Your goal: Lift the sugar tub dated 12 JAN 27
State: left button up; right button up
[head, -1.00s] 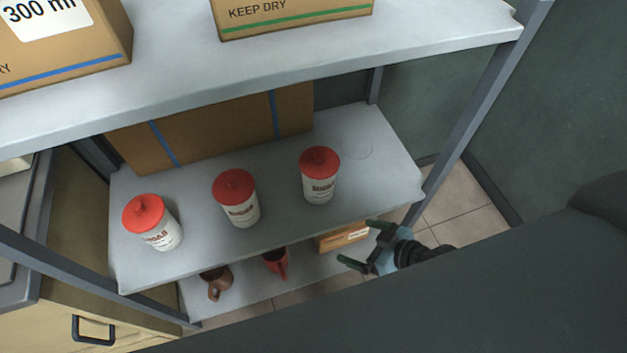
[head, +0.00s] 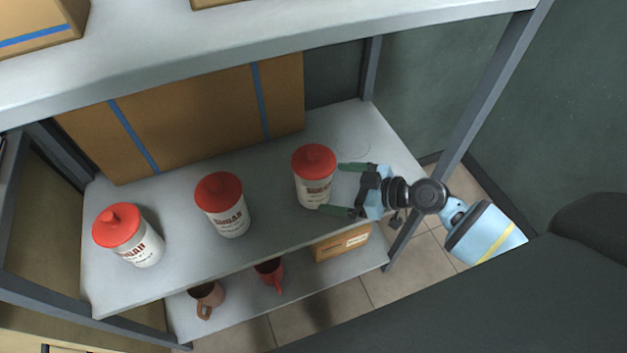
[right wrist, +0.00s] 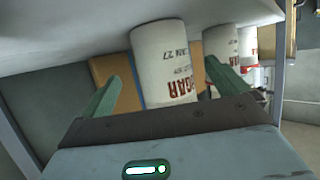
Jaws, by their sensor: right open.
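Three white sugar tubs with red lids stand upright in a row on the middle shelf: the left tub (head: 141,250), the middle tub (head: 230,222) and the right tub (head: 313,191). My right gripper (head: 338,188) is open beside the right tub, its fingertips at the tub's near side. In the right wrist view the nearest tub (right wrist: 166,65) appears between the spread green fingers; its label reads SUGAR and a date ending JAN 27, the day not clearly readable. The dates on the other tubs cannot be read. My left gripper is not in view.
A large carton with blue stripes (head: 190,115) stands behind the tubs. An upper shelf (head: 300,30) overhangs them. Below are two mugs, including a red one (head: 271,273), and a small box (head: 342,243).

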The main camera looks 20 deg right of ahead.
aim_at(331, 178)
jog(key=shift+p+x, duration=0.4)
jog(key=shift+x, duration=1.9)
jog(key=shift+w+a+f, duration=0.15)
jog(key=shift+a+f, duration=0.05)
jog(key=shift+a, duration=0.2)
jog(key=c, duration=1.3)
jog(key=shift+r, duration=0.1)
jog(key=shift+c, duration=0.4)
jog(key=shift+r, duration=0.5)
notch_tip(331, 178, up, 2)
jog(key=shift+r+p, duration=0.15)
jog(key=shift+p, duration=0.2)
jog(key=s+a+r+p, duration=0.1)
jog(key=s+a, duration=0.1)
jog(key=s, duration=1.3)
jog(key=shift+s+a+r, duration=0.35)
jog(key=shift+a, duration=0.05)
